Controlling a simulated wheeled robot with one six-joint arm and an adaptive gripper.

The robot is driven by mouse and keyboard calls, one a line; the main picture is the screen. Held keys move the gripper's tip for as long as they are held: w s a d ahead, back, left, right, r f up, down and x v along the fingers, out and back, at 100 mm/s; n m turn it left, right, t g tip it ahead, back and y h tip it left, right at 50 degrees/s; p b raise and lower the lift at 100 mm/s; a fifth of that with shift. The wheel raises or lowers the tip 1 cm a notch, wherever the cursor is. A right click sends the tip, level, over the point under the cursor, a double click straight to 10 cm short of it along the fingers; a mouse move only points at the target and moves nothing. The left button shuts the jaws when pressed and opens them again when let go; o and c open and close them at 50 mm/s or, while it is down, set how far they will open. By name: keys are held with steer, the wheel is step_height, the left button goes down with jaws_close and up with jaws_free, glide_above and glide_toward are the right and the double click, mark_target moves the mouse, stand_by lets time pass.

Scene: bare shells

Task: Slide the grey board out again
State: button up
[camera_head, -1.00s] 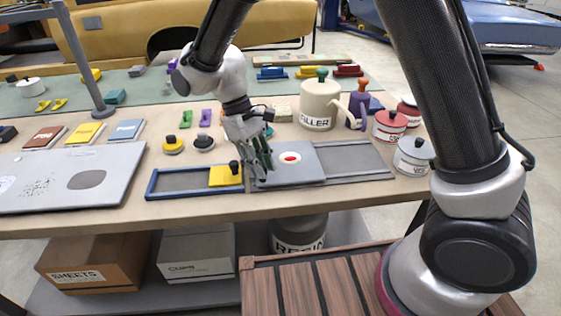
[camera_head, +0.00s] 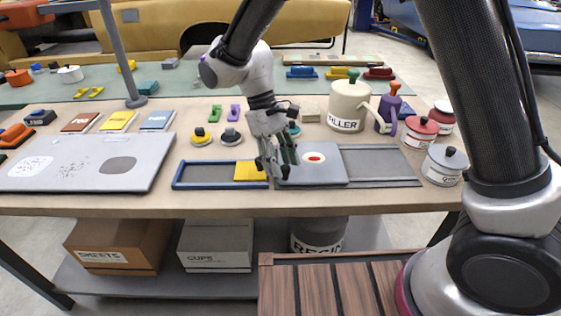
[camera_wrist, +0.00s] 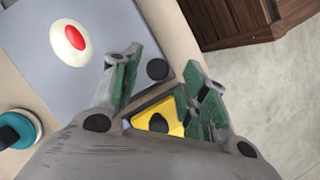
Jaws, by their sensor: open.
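The grey board (camera_head: 328,177) is a flat plate with a white oval and red dot. It lies over the left part of a grey framed tray (camera_head: 385,165); it also shows in the wrist view (camera_wrist: 38,60). My gripper (camera_head: 278,175) is at the board's left end, fingers pointing down. In the wrist view my gripper (camera_wrist: 163,70) is open, with a black knob (camera_wrist: 157,69) showing between its fingers at the board's edge. Whether the fingers touch the knob I cannot tell.
A blue-framed tray (camera_head: 208,186) with a yellow slider (camera_head: 249,171) lies just left of my gripper. The filler can (camera_head: 347,103) and lidded pots (camera_head: 419,131) stand behind and right. A large pale board (camera_head: 120,184) lies left. The table's front edge is close.

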steer(key=v, duration=1.1)
steer(key=shift+r, duration=0.25)
steer(key=shift+w+a, duration=0.1)
steer(key=s+d+r+m+t+y, duration=0.1)
steer(key=s+d, duration=0.4)
steer(key=d, duration=0.7)
steer(key=s+d+r+m+t+y, duration=0.1)
steer(key=s+d+r+m+t, duration=0.3)
steer(key=d, duration=0.9)
steer(key=s+d+r+m+t+y, duration=0.1)
steer(key=s+d+r+m, duration=0.3)
steer(key=d, duration=0.9)
steer(key=s+t, duration=0.1)
steer(key=s, duration=0.1)
steer(key=shift+s+t, duration=0.3)
steer(key=shift+s, duration=0.1)
